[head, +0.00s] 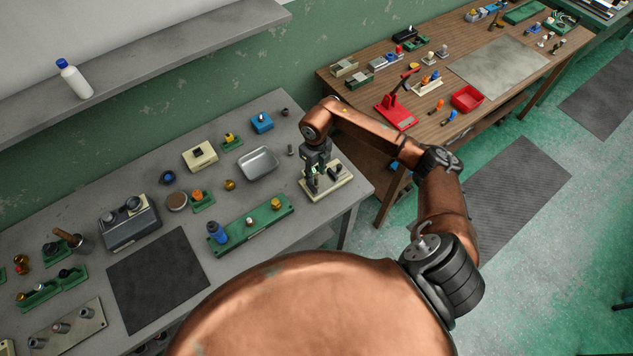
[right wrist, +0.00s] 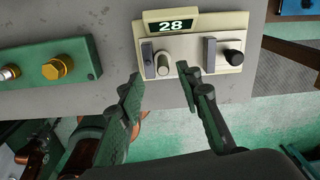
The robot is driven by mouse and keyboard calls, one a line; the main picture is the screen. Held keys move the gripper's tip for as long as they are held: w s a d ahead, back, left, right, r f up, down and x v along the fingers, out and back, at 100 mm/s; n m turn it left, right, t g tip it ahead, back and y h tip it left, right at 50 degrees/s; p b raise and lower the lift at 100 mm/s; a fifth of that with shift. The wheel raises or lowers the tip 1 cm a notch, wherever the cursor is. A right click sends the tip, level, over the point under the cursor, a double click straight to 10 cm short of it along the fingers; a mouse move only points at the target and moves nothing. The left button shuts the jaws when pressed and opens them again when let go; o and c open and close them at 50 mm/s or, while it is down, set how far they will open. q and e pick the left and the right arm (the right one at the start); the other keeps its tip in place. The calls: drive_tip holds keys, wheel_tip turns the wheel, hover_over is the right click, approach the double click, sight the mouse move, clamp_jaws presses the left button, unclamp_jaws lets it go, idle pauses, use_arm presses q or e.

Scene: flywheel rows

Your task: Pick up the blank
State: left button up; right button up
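A cream device (right wrist: 194,20) with a display reading 28 stands at the table's right end; it also shows in the head view (head: 340,190). A small grey-beige cylinder (right wrist: 163,66), probably the blank, sits on it beside a grey upright plate. My right gripper (right wrist: 160,84) is open and empty, its two fingers apart, with the cylinder just beyond the gap between the tips. In the head view the right gripper (head: 320,178) points down over the device and hides part of it. My left gripper is not in view.
A black knob (right wrist: 234,58) and a second grey plate (right wrist: 209,52) stand on the device's right half. A green fixture (head: 252,224) with brass fittings lies to the left. A metal tray (head: 258,163) is behind. The table's front edge is close.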

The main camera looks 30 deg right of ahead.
sight(316, 177)
drive_tip(key=shift+w+d+f+p, duration=0.15)
drive_tip(key=shift+f+p, duration=0.15)
drive_tip(key=shift+f, duration=0.85)
drive_tip(key=shift+d+f+p, duration=0.1)
drive_tip(key=shift+f+p, duration=0.2)
drive_tip(key=shift+f, duration=0.8)
drive_tip(key=shift+c, duration=0.5)
clamp_jaws()
